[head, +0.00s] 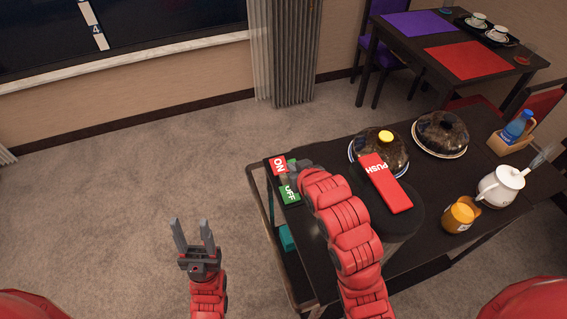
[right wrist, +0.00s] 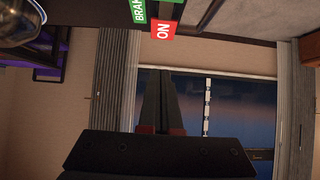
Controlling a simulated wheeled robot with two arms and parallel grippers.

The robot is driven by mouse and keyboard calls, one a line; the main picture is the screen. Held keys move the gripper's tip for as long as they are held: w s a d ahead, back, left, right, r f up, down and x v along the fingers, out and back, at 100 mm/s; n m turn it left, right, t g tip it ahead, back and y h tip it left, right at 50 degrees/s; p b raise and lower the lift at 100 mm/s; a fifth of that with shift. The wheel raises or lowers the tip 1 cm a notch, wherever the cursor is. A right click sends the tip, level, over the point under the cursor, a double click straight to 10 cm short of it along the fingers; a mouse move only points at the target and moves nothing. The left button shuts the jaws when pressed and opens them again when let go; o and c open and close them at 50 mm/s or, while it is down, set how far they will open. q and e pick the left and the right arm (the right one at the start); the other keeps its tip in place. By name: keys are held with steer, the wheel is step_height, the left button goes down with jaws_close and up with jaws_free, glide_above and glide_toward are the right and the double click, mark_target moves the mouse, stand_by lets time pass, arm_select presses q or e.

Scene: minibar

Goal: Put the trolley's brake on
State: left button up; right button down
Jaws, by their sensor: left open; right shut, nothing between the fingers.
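The dark trolley (head: 322,277) stands at the right of the head view. At its far left corner is the brake control, with a red ON plate (head: 278,166) and a green OFF plate (head: 290,194). In the right wrist view the red ON plate (right wrist: 163,30) sits beside a green plate lettered BRAK (right wrist: 138,12); the rest is cut off. My right gripper (head: 287,179) is shut and empty at the plates; I cannot tell whether it touches them. Its closed fingers also show in the right wrist view (right wrist: 161,85). My left gripper (head: 193,235) is open and empty, left of the trolley.
On the trolley are a red PUSH sign (head: 385,182), two dark domed dishes (head: 440,133), a white teapot (head: 500,186), an orange jar (head: 461,214) and a blue bottle (head: 518,125). A dining table (head: 397,45) stands behind. The carpet at left is clear.

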steer(key=b, duration=0.6)
glide_toward(279, 162)
steer(key=w, duration=0.2)
steer(key=w+a, duration=0.1)
steer(key=shift+w+a+r, duration=0.15)
steer(key=shift+w+r, duration=0.15)
steer(key=shift+w, duration=0.1)
step_height(279, 162, down, 3)
steer(key=shift+w+r+p, duration=0.1)
steer(key=shift+w+p, duration=0.1)
steer(key=shift+p, duration=0.15)
steer(key=shift+w+a+f, duration=0.1)
steer(key=shift+f, duration=0.55)
